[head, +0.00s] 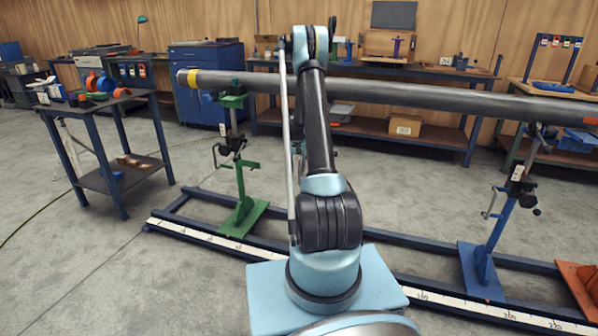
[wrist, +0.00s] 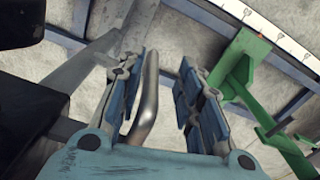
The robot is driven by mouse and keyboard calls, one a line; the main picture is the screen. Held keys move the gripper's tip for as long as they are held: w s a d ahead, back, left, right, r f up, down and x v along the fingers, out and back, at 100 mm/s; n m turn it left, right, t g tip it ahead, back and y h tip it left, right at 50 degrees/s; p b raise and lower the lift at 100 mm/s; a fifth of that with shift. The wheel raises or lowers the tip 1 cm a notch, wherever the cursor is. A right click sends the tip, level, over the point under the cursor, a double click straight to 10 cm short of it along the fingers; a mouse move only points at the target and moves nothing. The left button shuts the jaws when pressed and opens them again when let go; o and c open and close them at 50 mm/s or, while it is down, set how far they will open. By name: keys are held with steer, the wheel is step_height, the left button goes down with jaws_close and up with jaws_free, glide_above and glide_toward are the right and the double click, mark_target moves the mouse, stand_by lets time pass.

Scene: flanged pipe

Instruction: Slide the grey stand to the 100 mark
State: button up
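In the wrist view, my gripper (wrist: 164,68) is open, with its blue-padded fingers on either side of a bent grey metal bar (wrist: 148,95). The bar lies close to the left finger; I cannot tell whether they touch. Grey metal (wrist: 78,80), apparently part of the grey stand, shows to the left beyond the fingers. In the head view my raised arm hides the gripper and the grey stand. The white scale strip (head: 205,239) runs along the floor rail's near side; its small numbers are mostly hard to read. It also shows in the wrist view (wrist: 258,22).
The green stand (head: 243,215) is left of my arm and also shows in the wrist view (wrist: 238,62). A blue stand (head: 483,270) and an orange base (head: 578,280) are to the right. The long pipe (head: 420,93) crosses above. A tool table (head: 95,105) stands left.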

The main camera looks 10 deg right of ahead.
steer(key=shift+w+d, duration=0.1)
steer(key=shift+r, duration=0.1)
steer(key=shift+r, duration=3.6)
